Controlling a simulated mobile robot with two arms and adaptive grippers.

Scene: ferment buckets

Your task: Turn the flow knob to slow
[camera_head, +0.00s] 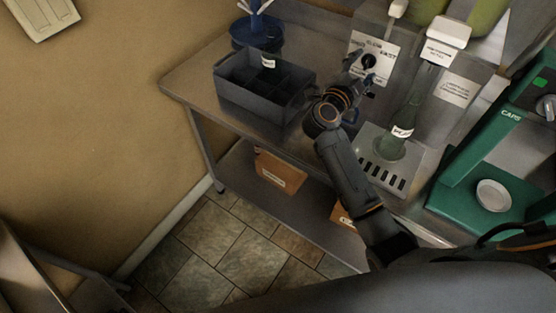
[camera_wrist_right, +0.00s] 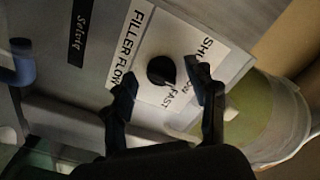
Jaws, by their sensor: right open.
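The flow knob (camera_wrist_right: 161,70) is a small black knob on a white label plate (camera_wrist_right: 140,42) in the right wrist view. The plate reads "FILLER FLOW", with "SHUT", "SLOW" and "FAST" around the knob. The knob (camera_head: 369,61) also shows on the machine's front panel in the head view. I cannot tell which mark it points to. My right gripper (camera_wrist_right: 165,88) is open, its two dark fingers on either side of the knob, with visible gaps. In the head view my right gripper (camera_head: 358,73) is in front of the plate. My left gripper is not in view.
A green bottle (camera_head: 400,122) stands on the slotted drip tray (camera_head: 419,165), right of my right arm. A dark divided crate (camera_head: 245,92) sits on the bench to the left. A green machine (camera_head: 470,170) stands at the right.

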